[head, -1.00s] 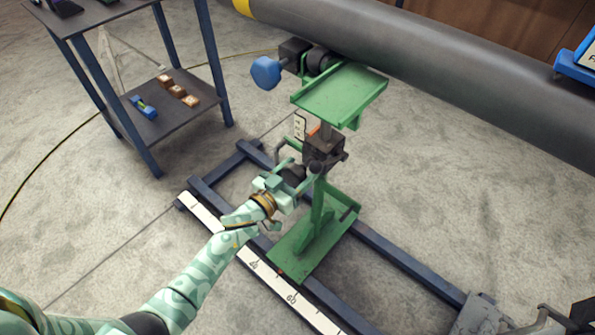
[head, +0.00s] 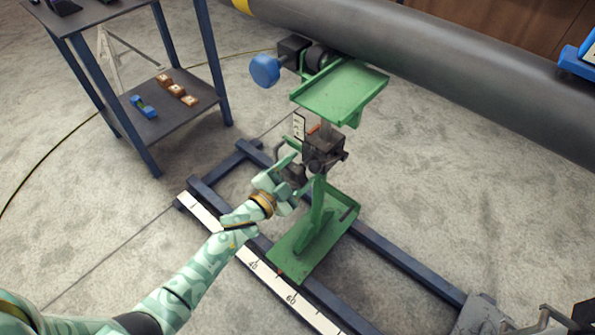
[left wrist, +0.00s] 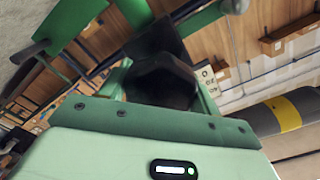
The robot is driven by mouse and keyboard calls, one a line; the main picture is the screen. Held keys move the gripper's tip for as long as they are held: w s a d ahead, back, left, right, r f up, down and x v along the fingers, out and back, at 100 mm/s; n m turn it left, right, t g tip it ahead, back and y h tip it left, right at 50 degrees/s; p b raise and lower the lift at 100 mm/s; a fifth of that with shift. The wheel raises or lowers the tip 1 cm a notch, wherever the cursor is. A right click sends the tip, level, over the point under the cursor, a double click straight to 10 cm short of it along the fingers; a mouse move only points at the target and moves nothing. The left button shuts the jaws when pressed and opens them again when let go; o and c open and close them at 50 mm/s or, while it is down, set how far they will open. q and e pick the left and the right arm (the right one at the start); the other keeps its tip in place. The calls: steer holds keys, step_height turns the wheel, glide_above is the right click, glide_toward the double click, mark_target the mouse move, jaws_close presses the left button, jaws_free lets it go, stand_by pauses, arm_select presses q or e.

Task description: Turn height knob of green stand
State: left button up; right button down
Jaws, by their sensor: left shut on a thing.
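The dark height knob (head: 295,173) is on the near left side of this block, partly hidden by my left gripper (head: 288,178). That gripper is shut on the knob, fingers on both sides of it. In the left wrist view the dark faceted knob (left wrist: 160,85) fills the space between the green fingers. My right gripper does not show.
The large grey pipe (head: 430,65) runs across the back. A blue knob (head: 265,70) sticks out left of the top plate. Dark blue rails (head: 405,265) and a white scale (head: 205,212) lie around the stand's foot. A shelf table (head: 165,110) stands at the left.

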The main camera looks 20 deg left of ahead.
arm_select(q)
steer(key=m, duration=0.3)
steer(key=shift+f+m+b, duration=0.2)
steer(key=shift+m+b, duration=0.15)
steer(key=shift+m, duration=0.95)
steer(key=shift+m+b, duration=0.5)
steer(key=shift+m, duration=0.7)
steer(key=shift+m+b, duration=0.35)
steer(key=shift+m, duration=1.05)
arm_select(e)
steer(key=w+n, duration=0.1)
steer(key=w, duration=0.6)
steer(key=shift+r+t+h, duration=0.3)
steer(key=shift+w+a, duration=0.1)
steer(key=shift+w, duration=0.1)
arm_select(q)
steer(key=o, duration=0.8)
steer(key=shift+o, duration=0.9)
steer(key=shift+s+r, duration=0.1)
